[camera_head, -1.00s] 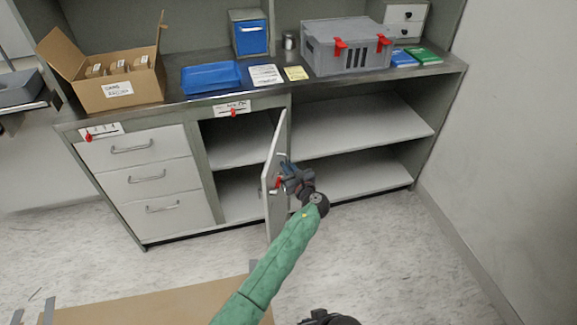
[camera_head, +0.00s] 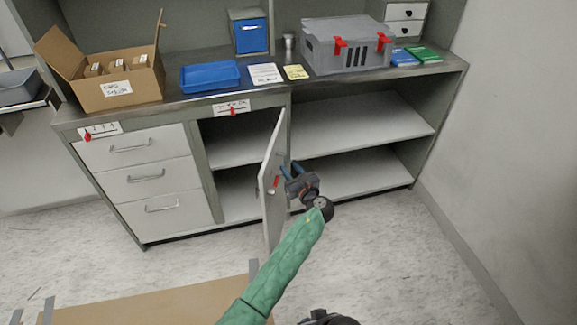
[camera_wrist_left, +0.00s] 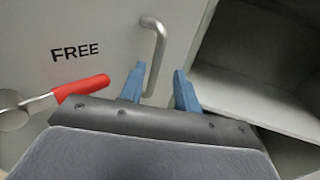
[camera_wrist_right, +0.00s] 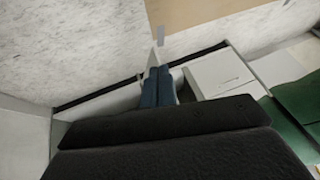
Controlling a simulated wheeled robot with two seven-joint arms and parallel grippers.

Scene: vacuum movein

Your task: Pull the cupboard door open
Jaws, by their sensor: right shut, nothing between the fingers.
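The cupboard door (camera_head: 271,195) stands swung out from the cabinet, with the opening to its left uncovered. In the left wrist view, the door face (camera_wrist_left: 85,25) carries the word FREE, a red lever (camera_wrist_left: 82,88) and a metal bar handle (camera_wrist_left: 157,45). My left gripper (camera_head: 291,170) is just right of the door. Its blue fingers (camera_wrist_left: 160,85) are apart, and the handle's lower end appears between them in the picture; I cannot tell if they touch it. My right gripper (camera_wrist_right: 157,85) is shut and empty, over the floor area, away from the door.
The cabinet's left side has white drawers (camera_head: 145,175); open shelves (camera_head: 360,125) lie right of the door. The countertop holds an open cardboard box (camera_head: 118,92), a blue tray (camera_head: 210,77) and a grey crate (camera_head: 345,55). Floor (camera_head: 400,270) before the cabinet is clear at right.

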